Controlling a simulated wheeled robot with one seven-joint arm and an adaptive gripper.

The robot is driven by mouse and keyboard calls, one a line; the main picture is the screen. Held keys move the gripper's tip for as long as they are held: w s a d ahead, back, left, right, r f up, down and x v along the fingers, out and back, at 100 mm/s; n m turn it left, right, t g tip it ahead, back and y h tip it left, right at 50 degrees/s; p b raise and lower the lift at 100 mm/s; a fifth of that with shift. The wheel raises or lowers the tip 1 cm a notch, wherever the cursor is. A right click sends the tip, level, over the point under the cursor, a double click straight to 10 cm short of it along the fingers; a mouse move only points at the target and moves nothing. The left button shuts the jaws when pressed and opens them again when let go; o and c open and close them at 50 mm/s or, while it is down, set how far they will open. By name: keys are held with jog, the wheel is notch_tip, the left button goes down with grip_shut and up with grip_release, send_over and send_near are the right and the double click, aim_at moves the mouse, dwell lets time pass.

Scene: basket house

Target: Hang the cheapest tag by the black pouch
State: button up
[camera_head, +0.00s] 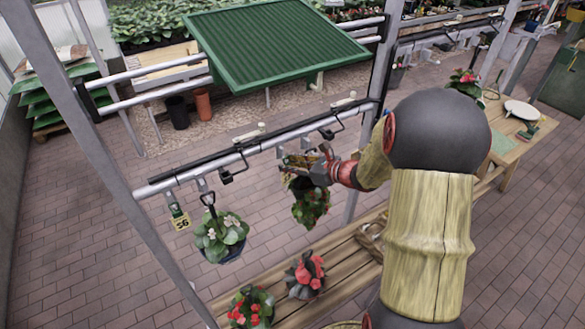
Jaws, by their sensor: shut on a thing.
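My gripper (318,164) is at the rail's hooks, right of centre, just above a hanging plant with red flowers (311,207). It is shut on a small pale and brownish thing (294,160), possibly a tag; its face cannot be read. A yellow tag reading about 56 (181,222) hangs with a green piece from the rail's left part. Right of it a plant with white flowers (222,232) hangs in a dark pouch (232,255), which looks black or dark blue. The pouch of the red-flowered plant is mostly hidden by leaves and my gripper.
A metal rail (246,153) with several black hooks runs across the frame. Below, a slatted wooden bench (341,262) carries red-flowered plants (304,274). A green ribbed panel (275,45) stands behind. A frame post (105,150) rises at left; a wooden table (510,150) stands at right.

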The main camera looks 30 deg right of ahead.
jog(key=shift+w, duration=0.2)
jog(key=shift+w, duration=0.4)
jog(key=shift+b, duration=0.4)
dwell(0.3)
jog(key=shift+w+f, duration=0.1)
jog(key=shift+f, duration=0.05)
jog(key=shift+f+b, duration=0.45)
jog(key=shift+b, duration=0.15)
jog(key=shift+a, duration=0.1)
jog(key=o, duration=0.9)
jog(key=shift+w, duration=0.15)
jog(key=shift+o, duration=0.2)
jog(key=shift+r, duration=0.1)
